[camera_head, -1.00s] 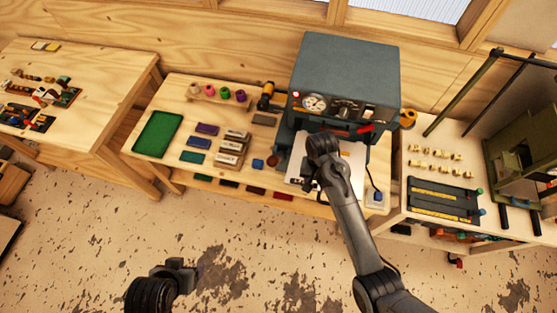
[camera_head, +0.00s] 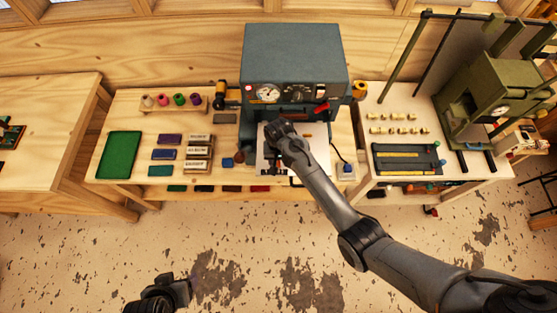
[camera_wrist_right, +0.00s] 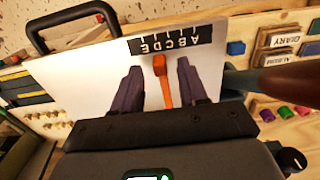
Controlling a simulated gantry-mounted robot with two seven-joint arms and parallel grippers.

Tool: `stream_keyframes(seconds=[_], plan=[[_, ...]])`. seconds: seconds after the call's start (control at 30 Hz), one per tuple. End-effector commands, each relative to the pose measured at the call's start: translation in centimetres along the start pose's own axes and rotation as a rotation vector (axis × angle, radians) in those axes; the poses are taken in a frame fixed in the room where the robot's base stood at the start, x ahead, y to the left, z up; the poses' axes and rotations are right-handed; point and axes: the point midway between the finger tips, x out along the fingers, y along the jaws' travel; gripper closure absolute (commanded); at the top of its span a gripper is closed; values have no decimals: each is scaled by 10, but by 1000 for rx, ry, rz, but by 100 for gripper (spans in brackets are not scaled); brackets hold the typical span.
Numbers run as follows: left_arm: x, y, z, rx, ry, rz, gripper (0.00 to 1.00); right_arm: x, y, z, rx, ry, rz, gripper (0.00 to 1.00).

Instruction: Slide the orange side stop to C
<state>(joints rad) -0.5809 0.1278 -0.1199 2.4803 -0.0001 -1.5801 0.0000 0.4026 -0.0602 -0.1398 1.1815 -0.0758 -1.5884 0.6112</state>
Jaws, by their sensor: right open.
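The orange side stop (camera_wrist_right: 163,82) is a long narrow bar lying on the white plate, beneath a black letter scale (camera_wrist_right: 165,42) in the right wrist view. The scale appears upside down, with E at the left and A at the right. The stop's end is near C and D; I cannot tell the exact mark. My right gripper (camera_wrist_right: 160,68) is open, one dark finger on each side of the stop, with visible gaps. In the head view my right gripper (camera_head: 272,158) is over the plate, mostly hidden by its wrist. My left gripper (camera_head: 178,288) is low over the floor, its fingers unclear.
The grey press (camera_head: 293,60) stands behind the white plate (camera_head: 318,148). A black handle (camera_wrist_right: 70,25) rises at the plate's edge. Labelled blocks (camera_head: 198,152) and a green tray (camera_head: 118,155) are left of the press. A dark rod with a brown end (camera_wrist_right: 285,80) is close by on the right.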

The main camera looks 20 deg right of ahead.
Motion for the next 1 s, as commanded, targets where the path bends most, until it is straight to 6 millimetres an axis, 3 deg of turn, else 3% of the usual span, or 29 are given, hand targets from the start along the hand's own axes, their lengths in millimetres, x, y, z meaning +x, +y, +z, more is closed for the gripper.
stream_keyframes(seconds=[0.47, 0.73, 1.0], plan=[[-2, 1, -2, -7, 2, 5, 31, 11, 0, 0, 0, 0, 0, 57], [-2, 3, -2, -13, 3, 10, 31, 10, 0, 0, 0, 0, 0, 99], [-2, 2, -2, -10, 3, 8, 31, 10, 0, 0, 0, 0, 0, 100]])
